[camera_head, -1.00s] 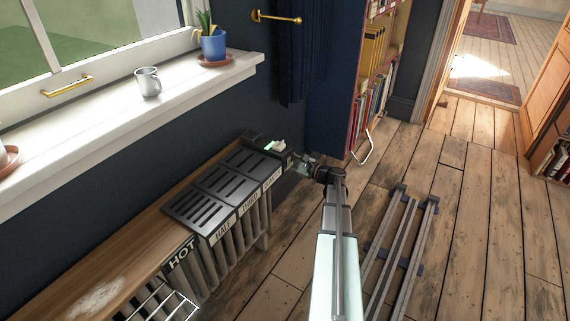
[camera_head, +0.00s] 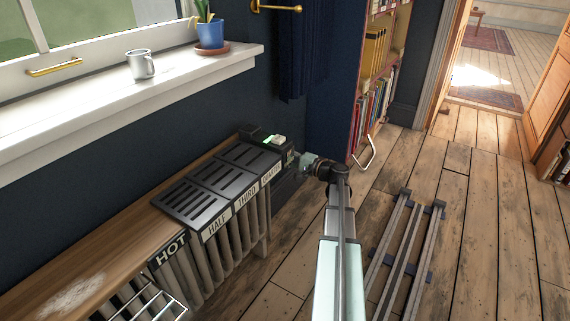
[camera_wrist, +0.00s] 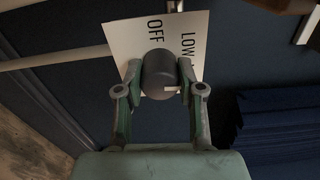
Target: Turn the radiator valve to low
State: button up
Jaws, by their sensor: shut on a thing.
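The radiator valve knob (camera_wrist: 158,70) is a dark grey cylinder with a short white mark on its lower right in the wrist view. Behind it is a white label plate (camera_wrist: 122,38) reading OFF above the knob and LOW to the upper right. The white mark does not point at either word. My gripper (camera_wrist: 160,76) is shut on the knob, with one finger against each side. In the head view my gripper (camera_head: 306,161) is at the right end of the radiator (camera_head: 236,232). The knob and its label are too small or hidden to make out there.
A wooden shelf (camera_head: 104,254) and black slotted panels (camera_head: 205,196) lie over the radiator. A windowsill (camera_head: 100,115) holds a mug (camera_head: 141,65) and a potted plant (camera_head: 211,33). A bookcase (camera_head: 372,95) stands beyond.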

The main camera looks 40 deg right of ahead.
jog(key=n+b, duration=0.3)
jog(key=shift+f+n, duration=0.2)
jog(key=shift+n, duration=0.1)
jog(key=shift+r+n+b, duration=0.2)
jog(key=shift+n+b, duration=1.3)
jog(key=shift+b, duration=0.05)
jog(key=shift+w, duration=0.1)
jog(key=o, duration=1.1)
jog(key=shift+o, duration=0.2)
jog(key=v, duration=1.2)
